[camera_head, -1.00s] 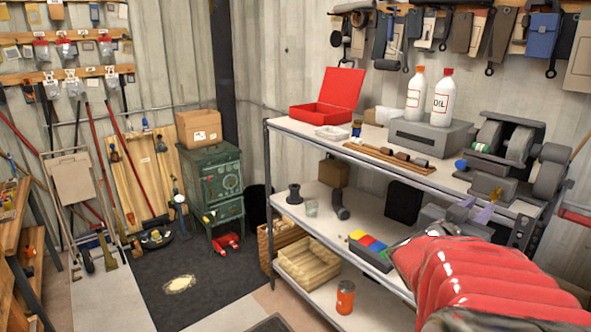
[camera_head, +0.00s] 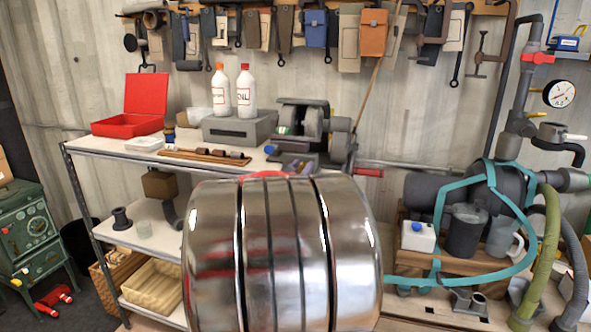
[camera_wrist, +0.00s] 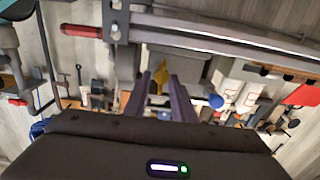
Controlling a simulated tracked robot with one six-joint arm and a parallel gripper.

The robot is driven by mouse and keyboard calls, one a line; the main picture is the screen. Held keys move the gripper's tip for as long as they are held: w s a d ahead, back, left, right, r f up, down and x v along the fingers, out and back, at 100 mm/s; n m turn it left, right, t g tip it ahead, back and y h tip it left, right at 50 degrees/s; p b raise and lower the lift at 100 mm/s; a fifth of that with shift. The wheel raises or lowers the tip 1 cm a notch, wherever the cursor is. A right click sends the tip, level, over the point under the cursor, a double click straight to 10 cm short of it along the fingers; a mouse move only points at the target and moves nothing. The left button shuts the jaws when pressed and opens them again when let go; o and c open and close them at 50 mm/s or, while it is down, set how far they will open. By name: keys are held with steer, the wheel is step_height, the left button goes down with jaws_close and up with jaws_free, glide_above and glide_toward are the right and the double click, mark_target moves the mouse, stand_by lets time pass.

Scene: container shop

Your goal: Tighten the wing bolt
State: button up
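My gripper (camera_wrist: 157,90) is open in the wrist view, with its two purple fingers apart. A yellow winged piece (camera_wrist: 158,76), which looks like the wing bolt, shows between and beyond the fingertips. I cannot tell whether the fingers reach around it, and no contact is visible. In the head view my shiny arm link covers the foreground and hides most of my gripper (camera_head: 297,167). Only a bit of purple shows beside the bench grinder (camera_head: 312,125). The wing bolt cannot be made out in the head view.
The metal shelf (camera_head: 108,147) holds a red open box (camera_head: 130,115), two white bottles (camera_head: 243,92), a grey case (camera_head: 240,128) and a wooden strip with dark parts (camera_head: 205,156). Right stand a pump with teal hoses (camera_head: 480,190) and a pipe with a gauge (camera_head: 558,93). Tools hang on the back wall.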

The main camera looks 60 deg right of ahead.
steer(key=shift+c, duration=0.5)
jaws_close()
steer(key=shift+w+a, duration=0.1)
steer(key=shift+a, duration=0.15)
steer(key=shift+d, duration=0.25)
